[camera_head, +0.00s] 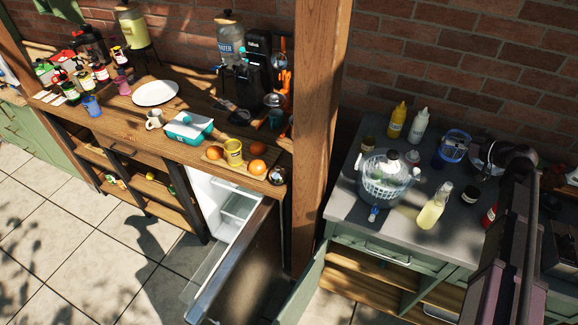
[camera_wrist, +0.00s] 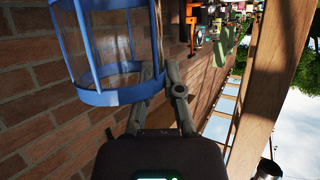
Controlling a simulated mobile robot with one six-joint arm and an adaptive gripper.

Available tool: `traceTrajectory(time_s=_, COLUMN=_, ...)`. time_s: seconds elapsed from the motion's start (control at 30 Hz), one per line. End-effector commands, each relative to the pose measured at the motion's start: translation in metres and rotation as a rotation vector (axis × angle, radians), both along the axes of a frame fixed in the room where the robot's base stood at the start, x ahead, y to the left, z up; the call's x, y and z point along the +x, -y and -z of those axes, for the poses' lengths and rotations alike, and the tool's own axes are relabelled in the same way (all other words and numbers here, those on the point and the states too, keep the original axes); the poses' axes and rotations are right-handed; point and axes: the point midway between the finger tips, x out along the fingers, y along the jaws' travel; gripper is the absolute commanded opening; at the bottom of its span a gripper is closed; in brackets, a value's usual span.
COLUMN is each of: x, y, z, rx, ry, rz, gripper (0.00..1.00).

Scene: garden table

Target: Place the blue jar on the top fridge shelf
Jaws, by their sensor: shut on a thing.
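The blue jar (camera_head: 453,146) is an open-ribbed blue cylinder, held above the back part of the grey counter at right. It fills the upper left of the wrist view (camera_wrist: 112,97), close to the camera. My gripper (camera_wrist: 158,76) is shut on its near edge; the exact contact is partly hidden. In the head view my arm comes in from the right, and the fingers are hard to make out. The fridge (camera_head: 202,187) stands open under the wooden counter, left of the post. Its white interior and a shelf (camera_head: 240,206) show; the lower inside is partly hidden.
The fridge door (camera_head: 236,268) swings out toward the front. A wooden post (camera_head: 318,130) stands between the counters. The tiled floor (camera_head: 60,250) is clear.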

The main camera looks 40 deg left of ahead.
Motion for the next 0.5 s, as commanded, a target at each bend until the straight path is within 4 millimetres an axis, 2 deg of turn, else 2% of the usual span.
traceTrajectory(time_s=0.03, x=0.0, y=0.0, z=-0.013, rx=0.001, ry=0.0, rz=0.0, gripper=0.0)
traceTrajectory(time_s=0.13, x=0.0, y=0.0, z=-0.02, rx=0.001, ry=0.0, rz=0.0, gripper=0.0)
traceTrajectory(time_s=0.5, x=0.0, y=0.0, z=-0.024, rx=0.001, ry=0.0, rz=0.0, gripper=0.0)
